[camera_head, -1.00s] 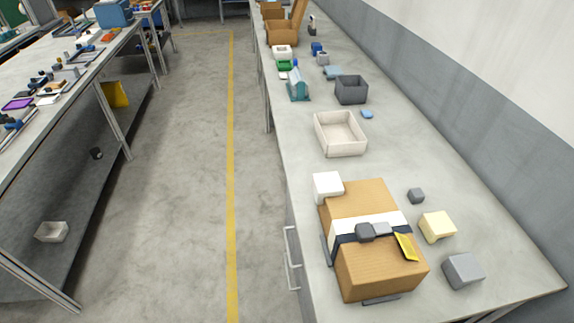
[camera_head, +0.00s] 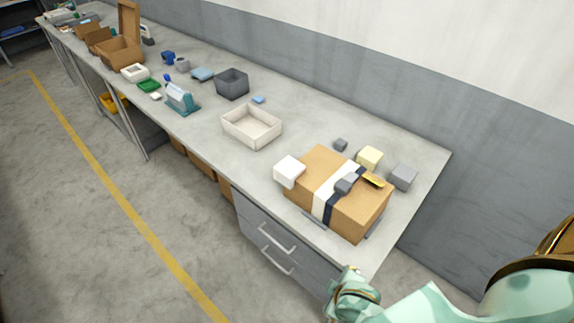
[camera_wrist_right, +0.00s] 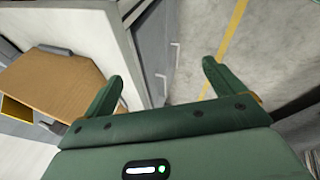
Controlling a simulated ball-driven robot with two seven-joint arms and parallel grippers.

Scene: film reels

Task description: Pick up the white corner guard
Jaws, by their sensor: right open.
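The white corner guard (camera_head: 289,171) is a small white block at the near left corner of a brown cardboard box (camera_head: 355,219) on the long grey bench. It touches the box and stands at the bench's front edge side. My right arm comes in at the lower right of the head view, in front of the bench and apart from the guard; its fingers cannot be made out there. In the right wrist view my right gripper (camera_wrist_right: 162,78) is open, with nothing between its fingers. I do not make out the guard in that view. My left gripper is not in view.
A cream tray (camera_head: 239,139) stands left of the box, with a dark grey bin (camera_head: 232,83) behind. Drawers with handles (camera_head: 277,238) face the floor.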

